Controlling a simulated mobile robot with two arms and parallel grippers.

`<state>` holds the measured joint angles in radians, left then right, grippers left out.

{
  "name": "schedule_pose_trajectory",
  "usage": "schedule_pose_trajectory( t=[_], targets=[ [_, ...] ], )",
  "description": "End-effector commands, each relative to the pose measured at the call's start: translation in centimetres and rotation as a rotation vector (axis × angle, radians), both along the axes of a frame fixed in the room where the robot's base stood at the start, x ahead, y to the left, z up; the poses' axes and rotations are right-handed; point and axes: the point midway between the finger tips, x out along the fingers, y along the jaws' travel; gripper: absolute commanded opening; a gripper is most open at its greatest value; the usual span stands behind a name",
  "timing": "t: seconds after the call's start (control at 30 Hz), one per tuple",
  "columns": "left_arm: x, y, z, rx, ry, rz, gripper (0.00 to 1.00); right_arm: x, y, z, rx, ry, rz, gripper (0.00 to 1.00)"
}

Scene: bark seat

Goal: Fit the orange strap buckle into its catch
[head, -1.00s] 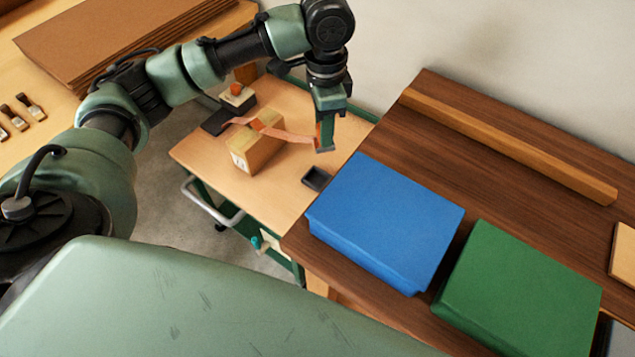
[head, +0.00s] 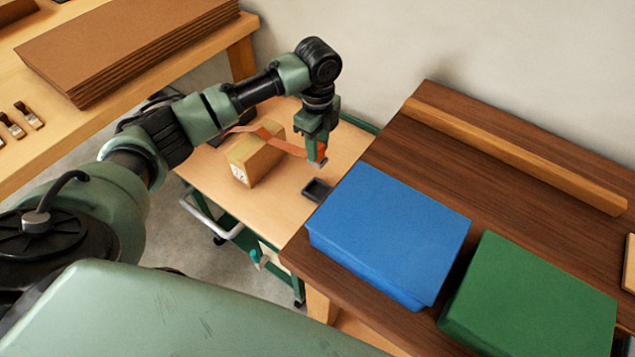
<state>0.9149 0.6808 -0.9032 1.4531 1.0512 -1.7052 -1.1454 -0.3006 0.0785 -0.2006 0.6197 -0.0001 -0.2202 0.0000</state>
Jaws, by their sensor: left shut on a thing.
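My left gripper (head: 317,160) is shut on the orange strap buckle at the free end of the orange strap (head: 284,146). The buckle is mostly hidden between the fingers. A small dark catch (head: 317,189) sits on the cart top just below the gripper in the picture, close to the blue box. The gripper is above and apart from it. My right gripper is not in view.
The light wooden cart top (head: 275,208) is clear around the catch. A dark brown table (head: 485,165) stands close on the right, with a blue box (head: 390,230), a green box (head: 535,297) and a long wooden bar (head: 515,155). A bench with stacked brown boards (head: 125,45) is at upper left.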

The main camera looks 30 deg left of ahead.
Motion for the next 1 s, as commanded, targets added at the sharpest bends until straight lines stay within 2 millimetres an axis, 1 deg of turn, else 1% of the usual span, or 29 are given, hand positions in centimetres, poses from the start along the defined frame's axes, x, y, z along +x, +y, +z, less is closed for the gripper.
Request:
schedule_pose_trajectory(
  t=[0.03,0.1,0.2,0.3,0.4,0.57,0.8,0.87,1.0],
  targets=[
    [-0.1,0.0,-1.6,0.001,0.004,0.002,0.0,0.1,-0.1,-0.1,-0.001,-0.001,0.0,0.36],
    [-0.1,0.0,-3.4,0.0,0.003,0.002,0.0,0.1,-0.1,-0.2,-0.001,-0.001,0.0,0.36],
    [-0.1,0.0,-5.9,0.0,0.002,0.002,0.0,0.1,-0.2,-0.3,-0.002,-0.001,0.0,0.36],
    [-0.1,0.0,-7.9,0.0,0.002,0.002,0.0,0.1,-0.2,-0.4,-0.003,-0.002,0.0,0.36],
    [0.0,0.0,-9.0,0.0,-0.001,0.002,0.0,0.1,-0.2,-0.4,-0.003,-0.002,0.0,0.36],
    [0.0,0.0,-10.0,0.0,-0.001,0.002,0.0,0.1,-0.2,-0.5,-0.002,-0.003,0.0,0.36],
    [0.0,0.0,-13.4,0.0,0.0,0.002,0.0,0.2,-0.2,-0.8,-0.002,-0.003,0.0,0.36],
    [0.0,0.0,-13.7,0.001,0.0,0.002,0.0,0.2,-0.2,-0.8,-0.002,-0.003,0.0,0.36],
    [0.0,0.0,-13.7,0.001,-0.002,0.001,0.0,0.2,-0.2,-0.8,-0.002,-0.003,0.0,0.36]
  ],
)
